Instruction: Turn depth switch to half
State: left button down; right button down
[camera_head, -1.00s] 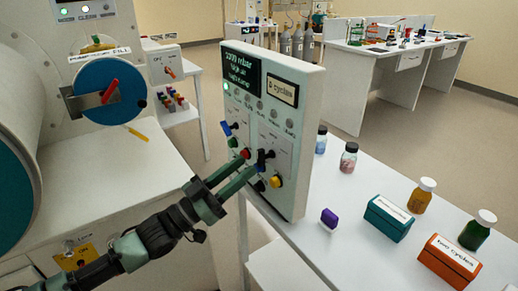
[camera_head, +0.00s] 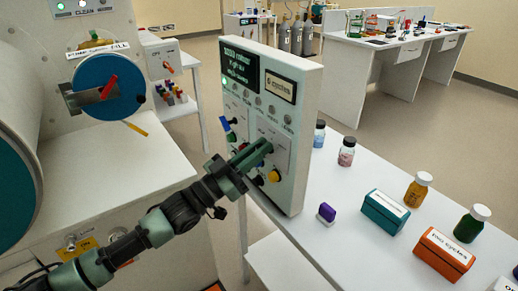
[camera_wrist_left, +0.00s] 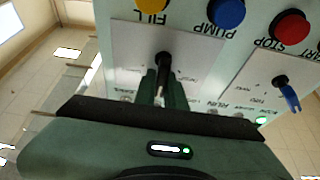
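A white control panel (camera_head: 300,140) stands on the table with two rotary switches on pale plates. My left gripper (camera_head: 266,148) is at the right-hand plate, where it hides the switch in the head view. In the left wrist view, the panel appears upside down. A black switch handle (camera_wrist_left: 163,62) stands between my left fingertips (camera_wrist_left: 163,82), which lie close on either side of it; whether they press on it is unclear. A blue-handled switch (camera_wrist_left: 288,94) is on the other plate. The plates' small labels are too blurred to read. My right gripper is not in view.
Yellow FILL (camera_wrist_left: 152,4), blue PUMP (camera_wrist_left: 226,12) and red STOP (camera_wrist_left: 290,27) buttons sit close to the switches. Right of the panel are a purple block (camera_head: 326,212), teal box (camera_head: 384,212), orange box (camera_head: 444,254) and bottles. A glovebox with a blue round door (camera_head: 90,75) stands left.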

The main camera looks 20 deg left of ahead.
pick_arm(q)
jog(key=n+y+p, duration=0.1)
jog(key=n, duration=0.1)
jog(key=n+t+y+p, duration=0.1)
jog(key=n+p, duration=0.1)
jog(key=n+y+p, duration=0.1)
jog(key=n+p, duration=0.1)
jog(key=shift+w+a+r+n+t, duration=0.15)
jog(key=shift+r+n+t, duration=0.15)
jog(key=shift+t, duration=0.1)
jog(key=shift+a+f+n+y+p, duration=0.15)
jog(key=shift+n+y+p, duration=0.25)
jog(key=shift+n, duration=0.4)
jog(key=shift+f, duration=0.15)
jog(key=c, duration=1.5)
grip_release()
jog(key=shift+b+v, duration=1.1)
jog(key=shift+v, duration=2.8)
jog(key=shift+w+f, duration=0.1)
jog(key=shift+f, duration=0.05)
